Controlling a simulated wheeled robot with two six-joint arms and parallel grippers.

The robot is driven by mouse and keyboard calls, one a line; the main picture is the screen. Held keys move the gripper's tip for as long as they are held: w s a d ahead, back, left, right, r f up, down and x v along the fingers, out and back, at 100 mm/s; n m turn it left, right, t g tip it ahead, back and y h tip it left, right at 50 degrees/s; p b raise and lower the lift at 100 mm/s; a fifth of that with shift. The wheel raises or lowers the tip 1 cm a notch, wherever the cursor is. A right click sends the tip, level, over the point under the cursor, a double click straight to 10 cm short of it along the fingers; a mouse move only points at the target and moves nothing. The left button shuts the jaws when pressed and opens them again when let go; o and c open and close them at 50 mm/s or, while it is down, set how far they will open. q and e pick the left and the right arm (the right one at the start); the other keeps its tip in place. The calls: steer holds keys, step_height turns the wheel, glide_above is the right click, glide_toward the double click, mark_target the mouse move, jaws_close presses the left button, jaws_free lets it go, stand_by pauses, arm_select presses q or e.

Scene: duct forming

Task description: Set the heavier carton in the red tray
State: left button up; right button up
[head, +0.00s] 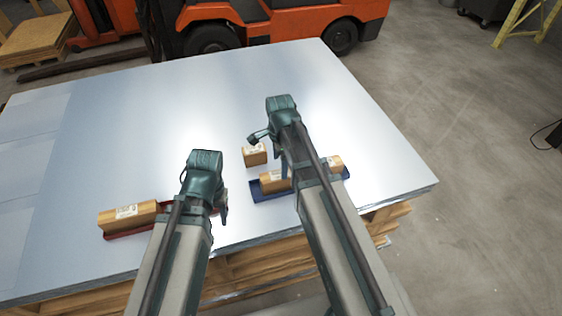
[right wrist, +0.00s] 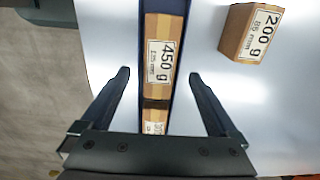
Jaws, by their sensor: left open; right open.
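The red tray (head: 125,235) lies at the left near the table's front edge, with a long brown carton (head: 128,216) in it, its label unreadable. The blue tray (head: 258,192) holds a carton labelled 450 g (right wrist: 158,60) and what looks like another carton (head: 334,162), partly hidden by my right arm. A carton labelled 200 g (right wrist: 250,32) stands on the table just beyond the blue tray. My right gripper (right wrist: 159,75) is open and empty, its fingers either side of the 450 g carton in view, contact unclear. My left gripper (head: 222,205) is open between the trays.
The pale metal sheet tabletop (head: 190,100) is clear behind the trays. It rests on a wooden pallet (head: 250,265). An orange forklift (head: 270,18) stands beyond the far edge. Open concrete floor lies to the right.

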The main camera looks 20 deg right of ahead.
mark_target(280, 174)
arm_select(q)
step_height(280, 174, down, 8)
steer(key=b, duration=0.6)
steer(key=shift+r+b, duration=0.15)
steer(key=shift+b, duration=0.25)
arm_select(e)
step_height(280, 174, down, 8)
steer(key=shift+r, duration=0.15)
arm_select(q)
steer(key=shift+r, duration=0.1)
arm_select(e)
steer(key=shift+r, duration=0.1)
steer(key=shift+c, duration=0.2)
jaws_close()
arm_select(q)
steer(key=shift+r, duration=0.15)
arm_select(e)
steer(key=shift+r, duration=0.1)
step_height(280, 174, up, 9)
steer(key=p, duration=0.9)
arm_select(q)
step_height(280, 174, up, 9)
